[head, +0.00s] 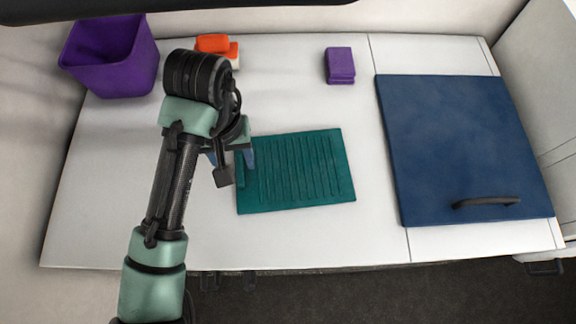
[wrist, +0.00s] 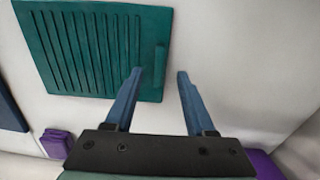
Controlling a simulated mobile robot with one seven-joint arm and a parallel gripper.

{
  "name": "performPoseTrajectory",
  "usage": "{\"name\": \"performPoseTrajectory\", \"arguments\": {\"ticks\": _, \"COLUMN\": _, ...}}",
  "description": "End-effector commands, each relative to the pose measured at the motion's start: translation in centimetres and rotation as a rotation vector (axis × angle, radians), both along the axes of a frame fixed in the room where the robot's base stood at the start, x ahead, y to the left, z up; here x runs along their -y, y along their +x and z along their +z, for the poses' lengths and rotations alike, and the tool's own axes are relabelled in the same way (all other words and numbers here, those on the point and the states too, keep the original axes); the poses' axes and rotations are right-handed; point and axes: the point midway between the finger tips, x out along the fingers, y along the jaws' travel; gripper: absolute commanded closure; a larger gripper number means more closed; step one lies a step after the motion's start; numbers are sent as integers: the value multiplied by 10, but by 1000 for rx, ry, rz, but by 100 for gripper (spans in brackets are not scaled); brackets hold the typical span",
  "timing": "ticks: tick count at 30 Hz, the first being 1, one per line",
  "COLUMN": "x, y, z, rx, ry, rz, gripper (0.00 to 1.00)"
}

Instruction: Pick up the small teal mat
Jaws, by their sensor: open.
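The small teal mat (head: 300,172) lies flat on the white counter in the head view, with parallel grooves across it. In the wrist view the mat (wrist: 90,45) fills the upper left, and a raised strip (wrist: 160,70) runs along one edge. My gripper (head: 231,158) is at the mat's left edge in the head view. In the wrist view my gripper (wrist: 160,73) is open and empty, one blue finger over the mat and the other over bare counter, with the strip's line between them. I cannot tell how high the fingertips are.
A purple bin (head: 112,60) stands at the back left. Orange blocks (head: 212,43) and a purple block (head: 340,65) lie along the back. A blue panel with a dark handle (head: 465,150) covers the right side. Counter in front of the mat is clear.

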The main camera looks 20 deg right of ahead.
Motion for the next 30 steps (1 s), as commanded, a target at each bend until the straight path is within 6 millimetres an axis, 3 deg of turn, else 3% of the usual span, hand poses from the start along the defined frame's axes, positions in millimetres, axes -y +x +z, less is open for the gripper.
{"name": "performPoseTrajectory", "arguments": {"ticks": 9, "x": 2, "y": 6, "z": -41, "rx": -1, "ry": 1, "rz": 0, "gripper": 45}}
{"name": "performPoseTrajectory", "arguments": {"ticks": 17, "x": 3, "y": 6, "z": -45, "rx": 1, "ry": 0, "rz": 0, "gripper": 45}}
{"name": "performPoseTrajectory", "arguments": {"ticks": 26, "x": 3, "y": 6, "z": -44, "rx": 1, "ry": 0, "rz": 0, "gripper": 97}}
{"name": "performPoseTrajectory", "arguments": {"ticks": 30, "x": 3, "y": 6, "z": -44, "rx": 1, "ry": 0, "rz": 0, "gripper": 100}}
